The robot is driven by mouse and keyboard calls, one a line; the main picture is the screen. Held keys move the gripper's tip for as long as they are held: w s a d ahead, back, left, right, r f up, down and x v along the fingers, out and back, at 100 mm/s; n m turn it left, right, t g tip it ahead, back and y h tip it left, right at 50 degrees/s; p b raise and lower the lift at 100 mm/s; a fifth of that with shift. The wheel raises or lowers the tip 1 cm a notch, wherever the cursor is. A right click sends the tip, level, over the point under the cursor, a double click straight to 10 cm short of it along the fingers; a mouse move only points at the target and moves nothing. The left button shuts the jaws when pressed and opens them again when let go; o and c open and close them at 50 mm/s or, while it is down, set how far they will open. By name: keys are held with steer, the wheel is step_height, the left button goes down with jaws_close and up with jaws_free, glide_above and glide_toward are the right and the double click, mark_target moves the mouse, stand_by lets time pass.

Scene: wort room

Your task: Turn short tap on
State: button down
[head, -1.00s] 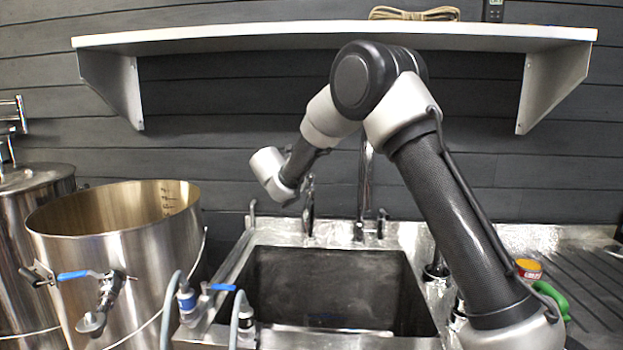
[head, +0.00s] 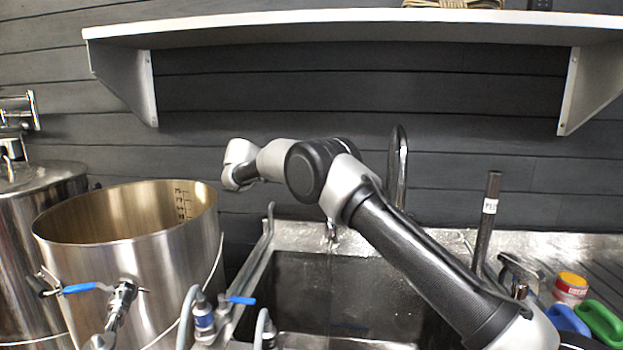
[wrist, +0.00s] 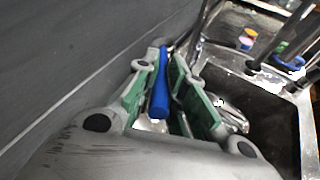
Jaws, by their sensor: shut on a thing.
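The short tap (head: 331,236) stands at the back of the sink (head: 340,300), left of the tall tap (head: 399,165). A faint vertical streak below its spout looks like running water. In the wrist view my gripper (wrist: 167,75) has its green-padded fingers on both sides of a blue lever (wrist: 159,90), shut on it. The lever looks like the short tap's handle, but its joint to the tap is hidden. A shiny curved metal part (wrist: 232,112) lies right of the fingers. In the head view my gripper does not show clearly.
A steel kettle (head: 135,270) with a blue-handled valve (head: 85,288) stands left of the sink. Hoses and another blue valve (head: 240,300) are at the sink's front left. A dark upright tube (head: 486,220) and a red-and-yellow tub (head: 570,287) are at right. A shelf (head: 350,22) hangs above.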

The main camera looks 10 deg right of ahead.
steer(key=shift+w+r+m+g, duration=0.1)
steer(key=shift+w+m+g, duration=0.2)
steer(key=shift+m+g, duration=0.15)
steer(key=c, duration=1.5)
jaws_free()
steer(key=shift+s+n, duration=0.1)
steer(key=shift+n, duration=0.15)
